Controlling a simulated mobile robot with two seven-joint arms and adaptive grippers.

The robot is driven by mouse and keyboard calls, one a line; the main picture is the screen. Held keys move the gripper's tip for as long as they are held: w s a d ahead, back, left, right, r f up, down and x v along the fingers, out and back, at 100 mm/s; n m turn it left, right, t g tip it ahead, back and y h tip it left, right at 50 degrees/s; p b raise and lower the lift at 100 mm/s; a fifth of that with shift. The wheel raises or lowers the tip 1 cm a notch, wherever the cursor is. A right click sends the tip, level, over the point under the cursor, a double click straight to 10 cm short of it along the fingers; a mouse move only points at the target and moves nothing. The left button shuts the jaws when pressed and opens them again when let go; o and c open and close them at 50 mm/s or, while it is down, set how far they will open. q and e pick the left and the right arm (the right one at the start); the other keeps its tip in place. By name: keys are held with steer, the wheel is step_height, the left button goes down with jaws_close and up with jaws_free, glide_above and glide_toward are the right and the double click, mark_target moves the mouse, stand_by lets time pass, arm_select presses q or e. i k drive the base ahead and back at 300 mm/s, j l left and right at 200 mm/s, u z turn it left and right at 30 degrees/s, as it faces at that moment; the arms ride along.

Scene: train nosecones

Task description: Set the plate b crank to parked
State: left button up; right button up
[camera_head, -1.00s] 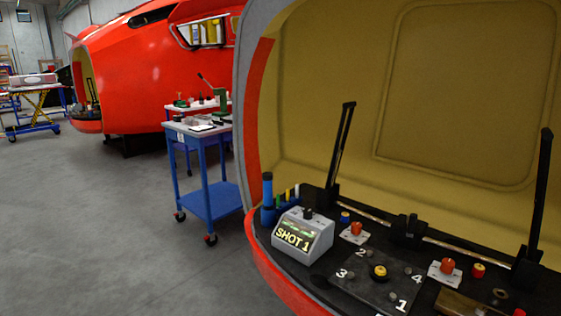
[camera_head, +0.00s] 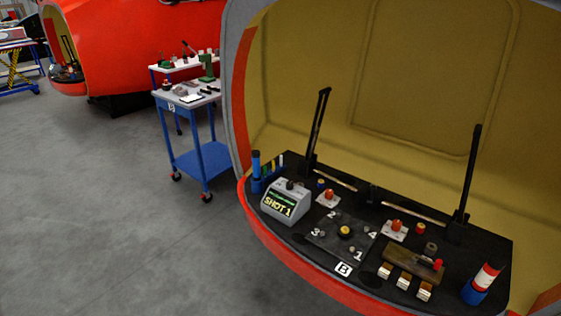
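A black square plate (camera_head: 327,237) lies on the dark deck inside the open red nosecone, marked 1, 2, 3 and 4 near its corners. A white label with the letter B (camera_head: 344,269) sits at its front edge. A yellow round knob (camera_head: 345,231) stands near the plate's middle on a dark base. I cannot make out a crank handle or which way it points. Small grey studs show near the numbers. Neither of my grippers shows in this view.
A grey box reading SHOT 1 (camera_head: 287,202) stands left of the plate. Red knobs on white bases (camera_head: 329,197) (camera_head: 396,229) stand behind it. A brown block (camera_head: 413,264) and a blue, white and red cylinder (camera_head: 482,284) are at right. A blue cart (camera_head: 198,160) stands on open floor.

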mark_target(373, 187)
steer(key=i+j+z, duration=0.2)
steer(key=z, duration=0.15)
steer(key=i+j+z, duration=0.1)
steer(key=j+z, duration=0.25)
steer(key=i+j+z, duration=0.1)
steer(key=j+z, duration=0.25)
steer(key=j, duration=0.15)
steer(key=j+z, duration=0.35)
steer(key=j+u, duration=0.15)
steer(key=j, duration=0.3)
steer(key=i+j+u, duration=0.15)
steer(key=j, duration=0.25)
steer(key=i+j+u, duration=0.15)
steer(key=j, duration=0.3)
